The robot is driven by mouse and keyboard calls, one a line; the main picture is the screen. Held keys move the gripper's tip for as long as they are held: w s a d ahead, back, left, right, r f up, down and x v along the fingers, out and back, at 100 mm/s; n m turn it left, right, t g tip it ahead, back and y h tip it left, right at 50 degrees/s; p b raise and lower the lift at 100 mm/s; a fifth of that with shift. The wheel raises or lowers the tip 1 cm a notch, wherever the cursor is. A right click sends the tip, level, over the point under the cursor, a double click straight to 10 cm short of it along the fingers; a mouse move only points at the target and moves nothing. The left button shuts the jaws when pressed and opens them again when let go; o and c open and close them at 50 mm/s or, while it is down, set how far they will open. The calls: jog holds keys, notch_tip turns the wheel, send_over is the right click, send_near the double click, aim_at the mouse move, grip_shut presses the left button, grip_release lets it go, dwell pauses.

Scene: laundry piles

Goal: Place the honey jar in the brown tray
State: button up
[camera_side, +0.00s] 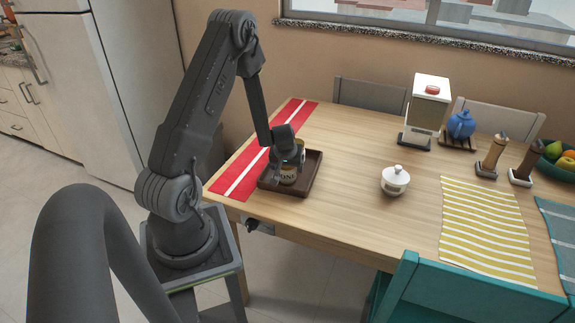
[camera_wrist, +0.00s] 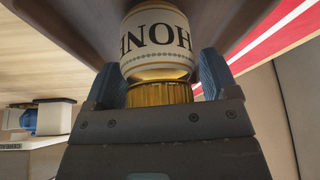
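The honey jar (camera_side: 288,176) is inside the brown tray (camera_side: 312,180) at the table's left end, low against its floor. In the wrist view the jar (camera_wrist: 157,42) has a white label with black letters and a gold lid (camera_wrist: 160,93). My gripper (camera_side: 287,158) reaches down over the jar. In the wrist view its two blue-grey fingers (camera_wrist: 160,80) flank the lid closely, one on each side. I cannot tell whether they press on it. The tray (camera_wrist: 88,28) also shows behind the jar there. The gripper partly hides the jar in the side view.
A red runner with a white stripe (camera_side: 240,178) lies under the tray's left side. A lidded white pot (camera_side: 395,181) stands to the right. Farther right are a white dispenser (camera_side: 427,102), blue teapot (camera_side: 461,125), two mills and a yellow striped cloth (camera_side: 485,225). Table between is clear.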

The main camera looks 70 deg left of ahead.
jog(key=shift+o, duration=0.7)
